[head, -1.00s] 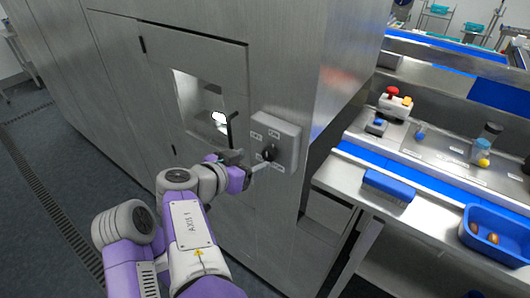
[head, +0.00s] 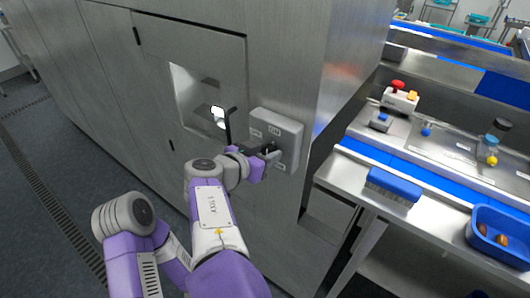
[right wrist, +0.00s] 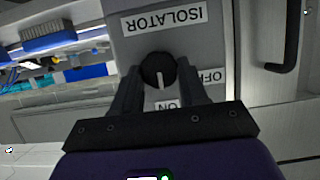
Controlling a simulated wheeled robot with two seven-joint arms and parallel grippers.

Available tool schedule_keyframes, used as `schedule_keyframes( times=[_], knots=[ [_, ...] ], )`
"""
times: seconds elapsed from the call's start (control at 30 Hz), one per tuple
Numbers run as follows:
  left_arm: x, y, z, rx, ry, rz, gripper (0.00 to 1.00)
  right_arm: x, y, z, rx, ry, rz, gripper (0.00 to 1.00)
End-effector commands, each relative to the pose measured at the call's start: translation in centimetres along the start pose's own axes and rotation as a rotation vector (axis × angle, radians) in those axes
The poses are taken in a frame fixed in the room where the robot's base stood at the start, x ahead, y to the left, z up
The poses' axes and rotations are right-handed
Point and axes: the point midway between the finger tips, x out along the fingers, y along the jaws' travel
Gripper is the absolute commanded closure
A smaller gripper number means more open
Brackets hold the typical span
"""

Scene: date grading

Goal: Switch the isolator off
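The isolator (head: 290,133) is a grey box on the steel cabinet front, with a dark rotary knob and white labels. In the right wrist view its face (right wrist: 120,50) appears upside down, with labels reading ISOLATOR, OFF and ON. The round black knob (right wrist: 158,70) has a white mark pointing down in that view, toward the ON label. My right gripper (head: 268,152) is at the box. Its two dark fingers (right wrist: 159,78) stand apart, one on each side of the knob; firm contact cannot be made out. My left gripper is not in view.
A black handle (head: 228,124) sticks out beside the cabinet's window opening, close left of my right gripper. To the right is a bench with a blue brush (head: 394,186), a blue tray (head: 483,257) and a box with a red button (head: 399,97).

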Motion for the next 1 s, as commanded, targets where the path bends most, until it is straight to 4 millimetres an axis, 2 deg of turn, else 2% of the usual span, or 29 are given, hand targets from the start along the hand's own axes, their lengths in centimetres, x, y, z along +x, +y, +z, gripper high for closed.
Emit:
schedule_keyframes(
  times=[0.03,0.17,0.2,0.57,1.0],
  knots=[
    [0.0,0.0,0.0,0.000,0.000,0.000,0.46,0.0,0.0,0.0,0.000,0.000,0.000,0.66],
    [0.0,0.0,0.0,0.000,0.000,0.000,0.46,0.0,0.0,0.0,0.000,0.000,0.001,0.86],
    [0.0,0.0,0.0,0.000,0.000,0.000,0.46,0.0,0.0,0.0,0.000,0.000,0.001,0.88],
    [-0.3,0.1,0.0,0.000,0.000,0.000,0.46,0.0,-0.1,0.0,-0.068,-0.001,0.030,0.88],
    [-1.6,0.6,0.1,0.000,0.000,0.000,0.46,0.1,-0.5,0.1,-0.402,-0.002,0.169,0.88]
  ],
)
